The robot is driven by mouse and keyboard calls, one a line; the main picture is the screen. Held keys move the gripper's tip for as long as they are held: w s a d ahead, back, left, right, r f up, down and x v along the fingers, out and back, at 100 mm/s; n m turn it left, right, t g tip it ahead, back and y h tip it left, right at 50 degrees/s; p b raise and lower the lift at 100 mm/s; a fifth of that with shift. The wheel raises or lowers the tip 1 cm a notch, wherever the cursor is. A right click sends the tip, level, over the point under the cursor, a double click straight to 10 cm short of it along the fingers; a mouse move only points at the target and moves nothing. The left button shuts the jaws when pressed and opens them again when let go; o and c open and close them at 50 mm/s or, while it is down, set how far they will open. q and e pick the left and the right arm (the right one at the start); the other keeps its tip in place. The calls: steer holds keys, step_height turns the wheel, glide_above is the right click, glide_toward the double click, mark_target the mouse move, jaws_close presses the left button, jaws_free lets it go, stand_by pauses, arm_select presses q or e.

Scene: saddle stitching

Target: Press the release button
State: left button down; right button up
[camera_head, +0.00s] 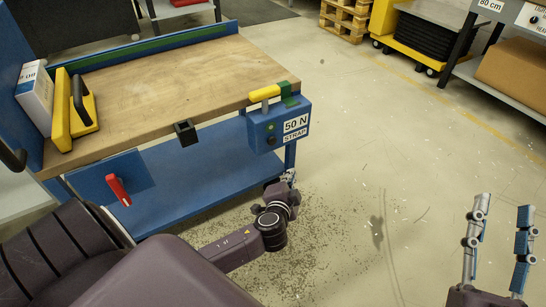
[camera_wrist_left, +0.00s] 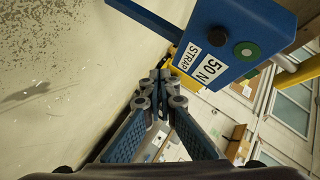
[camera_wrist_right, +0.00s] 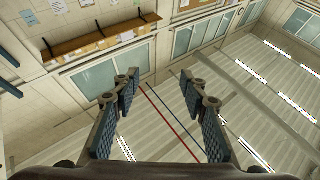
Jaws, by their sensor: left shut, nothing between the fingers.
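A blue control box (camera_head: 280,126) marked "50 N STRAP" hangs on the front right corner of the workbench. It carries a round green button (camera_head: 270,127) and a dark round button (camera_head: 271,141) below it. In the left wrist view the green button (camera_wrist_left: 247,51) and the dark button (camera_wrist_left: 217,37) show at the upper right. Which one is the release button is not labelled. My left gripper (camera_head: 291,176) is shut and empty, below the box and apart from it; its closed fingertips (camera_wrist_left: 160,76) point past the label. My right gripper (camera_head: 502,210) is open and empty, far right.
A yellow handle (camera_head: 264,94) sits on the bench corner above the box. The wooden bench top (camera_head: 170,80) is mostly bare, with a yellow-and-black tool (camera_head: 82,105) at its left. A red handle (camera_head: 118,190) sticks out in front. Open floor lies to the right.

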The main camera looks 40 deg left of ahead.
mark_target(272, 141)
arm_select(q)
steer(key=r, duration=0.1)
steer(key=w+r+t+b, duration=0.1)
steer(key=r, duration=0.1)
steer(key=shift+r, duration=0.15)
arm_select(e)
steer(key=shift+t, duration=0.9)
steer(key=s+r, duration=0.2)
steer(key=r, duration=0.1)
steer(key=s+r, duration=0.1)
steer(key=shift+s+d+r, duration=0.2)
steer(key=shift+d+r, duration=0.2)
arm_select(q)
steer(key=w+a, duration=0.3)
steer(key=a, duration=0.5)
steer(key=shift+w+b, duration=0.15)
steer(key=shift+b, duration=0.15)
arm_select(e)
steer(key=shift+s+d+r+t+y, duration=0.15)
steer(key=shift+s+r+t+y, duration=0.45)
steer(key=shift+s+r, duration=0.4)
arm_select(q)
steer(key=shift+a, duration=0.1)
steer(key=shift+a, duration=0.1)
arm_select(e)
steer(key=shift+w, duration=0.1)
